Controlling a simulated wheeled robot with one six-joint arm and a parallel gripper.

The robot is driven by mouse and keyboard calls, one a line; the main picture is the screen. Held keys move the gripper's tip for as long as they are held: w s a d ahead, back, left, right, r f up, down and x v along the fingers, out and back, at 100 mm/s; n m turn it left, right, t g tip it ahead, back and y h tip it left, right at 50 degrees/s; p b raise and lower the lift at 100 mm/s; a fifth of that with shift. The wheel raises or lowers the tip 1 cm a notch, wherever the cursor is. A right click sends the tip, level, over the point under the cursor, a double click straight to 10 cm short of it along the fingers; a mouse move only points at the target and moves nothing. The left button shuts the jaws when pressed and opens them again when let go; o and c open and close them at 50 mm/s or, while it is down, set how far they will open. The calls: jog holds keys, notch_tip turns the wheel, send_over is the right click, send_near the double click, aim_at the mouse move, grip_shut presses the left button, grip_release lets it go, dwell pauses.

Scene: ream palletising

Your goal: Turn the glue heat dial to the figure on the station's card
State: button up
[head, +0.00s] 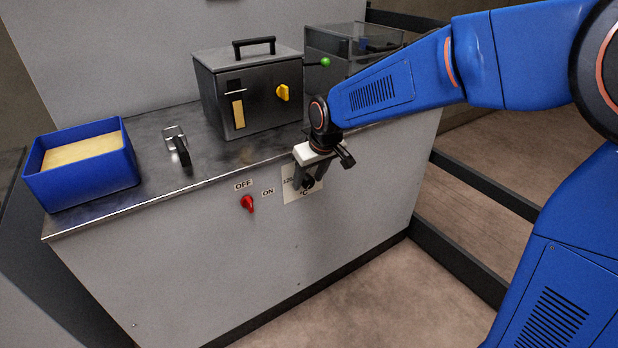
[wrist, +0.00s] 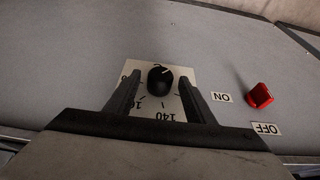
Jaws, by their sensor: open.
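The glue heat dial is a black knob (wrist: 160,80) on a pale scale plate (wrist: 181,73) on the grey cabinet front. In the wrist view the scale appears upside down; "140" reads clearly below the knob and other figures are partly covered. A pale mark on the knob points up and to the right there. My gripper (wrist: 161,92) is open, with one finger on each side of the knob, apparently not squeezing it. In the head view my gripper (head: 310,183) hangs in front of the scale plate (head: 290,190) and hides most of it. I cannot make out the station's card.
A red switch (head: 248,204) with OFF and ON labels sits left of the dial. On the worktop stand a metal box (head: 262,95) with a yellow knob (head: 282,93), a black-handled clamp (head: 181,152) and a blue bin (head: 85,190). A dark rail (head: 460,255) runs at right.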

jog(key=c, duration=1.1)
jog(key=shift+o, duration=0.2)
jog(key=shift+w+d, duration=0.1)
jog(key=g+y, duration=0.2)
jog(key=y, duration=0.1)
jog(key=d+m+g+y, duration=0.1)
jog(key=shift+w+f+y, duration=0.2)
jog(key=shift+w+y, duration=0.1)
jog(key=y, duration=0.1)
jog(key=m+g+y, duration=0.1)
jog(key=shift+w+d+f+y, duration=0.15)
jog(key=shift+y, duration=0.15)
jog(key=shift+d+f+m+g+y, duration=0.1)
jog(key=shift+f+m+g+y, duration=0.15)
jog(key=shift+g+y, duration=0.65)
jog(key=shift+y, duration=0.3)
